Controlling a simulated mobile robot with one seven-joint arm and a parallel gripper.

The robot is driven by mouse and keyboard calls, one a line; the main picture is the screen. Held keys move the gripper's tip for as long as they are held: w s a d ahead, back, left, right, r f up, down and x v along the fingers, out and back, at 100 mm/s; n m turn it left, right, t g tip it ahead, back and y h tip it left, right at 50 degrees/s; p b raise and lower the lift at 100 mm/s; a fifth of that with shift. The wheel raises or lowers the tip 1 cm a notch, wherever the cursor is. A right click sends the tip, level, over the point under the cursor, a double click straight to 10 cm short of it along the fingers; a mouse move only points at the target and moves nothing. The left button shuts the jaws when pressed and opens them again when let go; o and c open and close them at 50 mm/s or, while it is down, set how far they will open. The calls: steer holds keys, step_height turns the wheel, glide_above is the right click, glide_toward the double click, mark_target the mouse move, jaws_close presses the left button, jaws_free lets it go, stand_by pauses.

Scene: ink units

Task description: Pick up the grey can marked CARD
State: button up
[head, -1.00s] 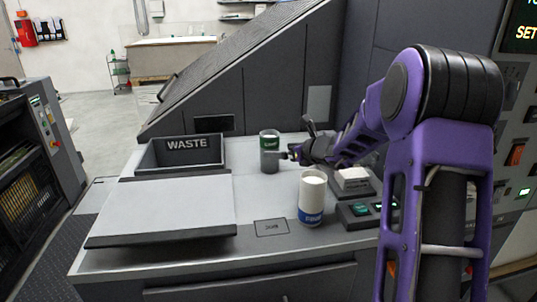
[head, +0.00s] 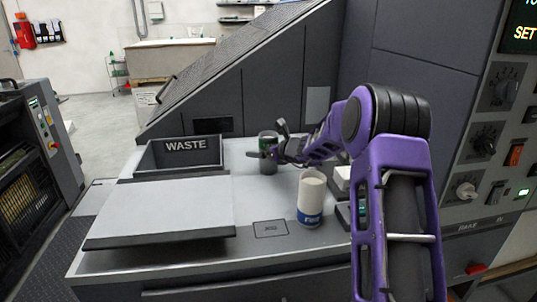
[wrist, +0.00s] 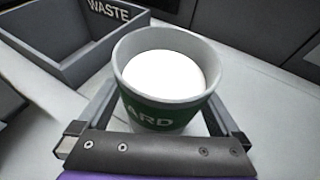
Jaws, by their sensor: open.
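The grey can marked CARD (head: 268,167) stands upright on the worktop, right of the WASTE bin. In the wrist view the can (wrist: 160,108) fills the middle, with a green band reading "ARD" and a white round top inside its rim. My gripper (head: 264,153) is at the can in the head view, partly covering it. In the wrist view my open gripper (wrist: 160,122) has one finger on each side of the can, with the can between them. I cannot tell whether either finger touches it.
A white can with a blue band (head: 311,200) stands in front, below my arm. The WASTE bin (head: 152,160) is at the left, behind a flat pale panel (head: 165,207). A dark sloped housing (head: 225,85) rises behind. A small marked rectangle (head: 271,229) lies on the front worktop.

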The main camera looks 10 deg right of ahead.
steer(key=c, duration=1.4)
steer(key=shift+r, duration=0.15)
